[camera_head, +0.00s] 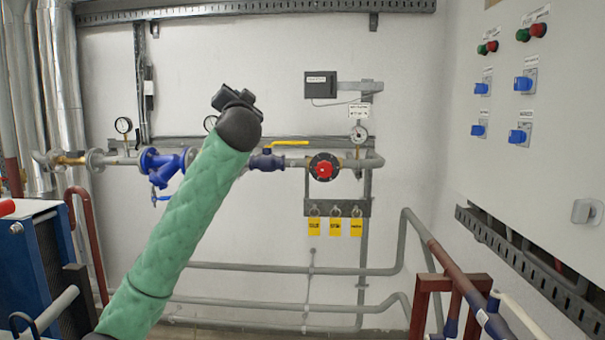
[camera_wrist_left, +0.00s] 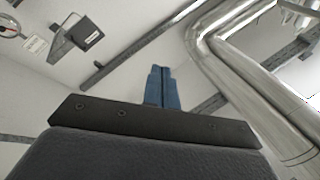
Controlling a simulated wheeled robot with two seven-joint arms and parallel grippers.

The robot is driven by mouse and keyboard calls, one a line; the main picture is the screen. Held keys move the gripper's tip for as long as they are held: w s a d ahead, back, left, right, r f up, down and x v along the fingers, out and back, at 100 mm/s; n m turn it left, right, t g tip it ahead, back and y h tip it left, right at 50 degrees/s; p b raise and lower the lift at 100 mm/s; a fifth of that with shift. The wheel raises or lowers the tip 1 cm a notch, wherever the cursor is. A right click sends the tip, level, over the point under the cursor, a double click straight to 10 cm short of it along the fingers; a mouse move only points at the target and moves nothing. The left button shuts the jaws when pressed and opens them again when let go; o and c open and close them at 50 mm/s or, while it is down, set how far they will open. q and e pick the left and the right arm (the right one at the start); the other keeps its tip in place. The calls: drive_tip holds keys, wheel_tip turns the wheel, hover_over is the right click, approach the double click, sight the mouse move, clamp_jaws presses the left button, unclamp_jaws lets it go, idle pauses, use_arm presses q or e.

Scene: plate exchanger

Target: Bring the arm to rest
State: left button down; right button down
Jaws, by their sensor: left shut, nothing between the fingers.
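My left arm, in a green quilted sleeve, rises from the lower left of the head view in front of the pipe run. Its dark wrist end is at the top, near the middle of the wall. In the left wrist view my left gripper (camera_wrist_left: 161,88) shows two blue fingers pressed together with nothing between them. The fingers point up towards the wall and ceiling area, clear of any object. In the head view the arm hides part of the pipe and part of a gauge. My right gripper is in neither view.
A pipe with a yellow-handled valve (camera_head: 290,143) and a red knob (camera_head: 324,170) runs along the back wall. A control panel (camera_head: 560,110) stands at right. A blue plate exchanger (camera_head: 28,265) stands at lower left. Silver ducts (camera_wrist_left: 240,75) pass right of the fingers.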

use_arm(q)
wheel_tip(320, 180, down, 36)
drive_tip(key=s+r+n+g+h, duration=0.1)
drive_tip(key=s+g+h, duration=0.1)
drive_tip(key=g+h, duration=0.35)
drive_tip(key=s+f+g, duration=0.3)
drive_tip(key=s+f, duration=0.2)
drive_tip(key=f, duration=0.8)
drive_tip(key=s+f+g, duration=0.3)
drive_tip(key=s+f, duration=0.2)
drive_tip(key=f, duration=0.7)
drive_tip(key=s+f+n+g, duration=0.1)
drive_tip(key=s+f+g, duration=0.1)
drive_tip(key=s+f, duration=0.9)
drive_tip(key=s+f+n+g, duration=0.1)
drive_tip(key=s+f+g, duration=0.2)
drive_tip(key=s+f, duration=0.85)
drive_tip(key=s+f+g, duration=0.2)
drive_tip(key=s+f, duration=0.6)
drive_tip(key=s, duration=0.2)
drive_tip(key=s+f+g, duration=0.2)
drive_tip(key=s+f, duration=0.6)
drive_tip(key=s, duration=0.3)
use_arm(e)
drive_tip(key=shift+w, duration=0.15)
